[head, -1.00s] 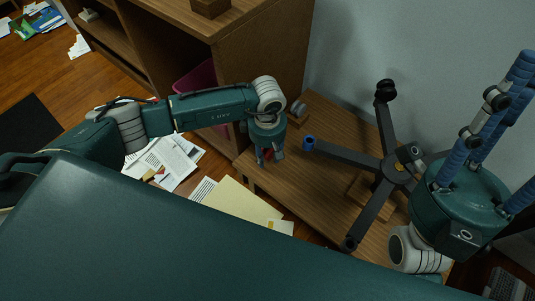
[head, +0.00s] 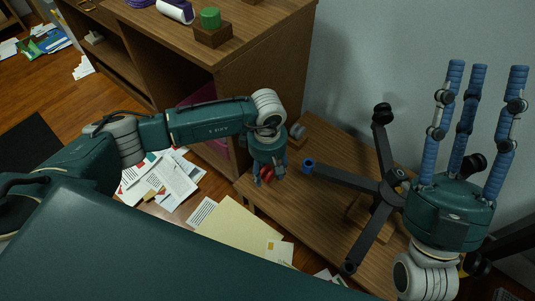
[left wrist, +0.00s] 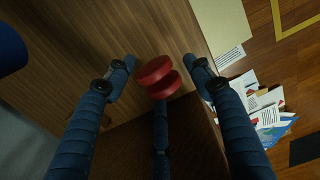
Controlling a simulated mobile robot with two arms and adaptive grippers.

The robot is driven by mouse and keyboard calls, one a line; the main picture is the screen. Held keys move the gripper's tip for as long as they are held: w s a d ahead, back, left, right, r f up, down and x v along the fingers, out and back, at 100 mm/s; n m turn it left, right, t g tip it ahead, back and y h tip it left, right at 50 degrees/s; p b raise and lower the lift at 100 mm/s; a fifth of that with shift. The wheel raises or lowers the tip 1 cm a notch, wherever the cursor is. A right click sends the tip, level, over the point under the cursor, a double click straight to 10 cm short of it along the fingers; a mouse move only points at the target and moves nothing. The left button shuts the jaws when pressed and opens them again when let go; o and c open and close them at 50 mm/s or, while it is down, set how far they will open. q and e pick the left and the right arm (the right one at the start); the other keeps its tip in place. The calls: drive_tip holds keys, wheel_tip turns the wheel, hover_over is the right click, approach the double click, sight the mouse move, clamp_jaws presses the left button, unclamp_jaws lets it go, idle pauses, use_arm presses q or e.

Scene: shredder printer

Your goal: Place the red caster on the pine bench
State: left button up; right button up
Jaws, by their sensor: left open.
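The red caster (left wrist: 158,78), with two round red wheels, is between the spread fingers of my left gripper (left wrist: 160,80) in the left wrist view. It is at the near-left end of the pine bench (head: 300,205), close to its edge; it also shows in the head view (head: 267,175). The fingers look apart from the caster at the sides, with a third finger below it. I cannot tell exactly whether the caster touches the bench. My left gripper (head: 268,170) is open, pointing down. My right gripper (head: 475,120) is open and empty, fingers up at the right.
A dark star-shaped chair base (head: 385,190) stands on the bench, with a blue leg end (head: 308,165) near my left gripper. A wooden cabinet (head: 260,80) stands behind, carrying a green cylinder (head: 210,17) on a block. Papers (head: 165,180) lie on the floor.

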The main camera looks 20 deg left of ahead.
use_arm(q)
wheel_tip(320, 180, up, 4)
drive_tip(key=shift+p, duration=0.55)
wheel_tip(320, 180, up, 4)
drive_tip(key=shift+f+p, duration=0.25)
drive_tip(key=shift+p, duration=0.3)
drive_tip(key=shift+r, duration=0.3)
use_arm(e)
drive_tip(key=w+f+g+h, duration=0.2)
drive_tip(key=w+f+g, duration=0.4)
drive_tip(key=f, duration=0.5)
drive_tip(key=shift+w+a+g+h, duration=0.3)
drive_tip(key=shift+w+a, duration=0.1)
drive_tip(key=shift+w, duration=0.75)
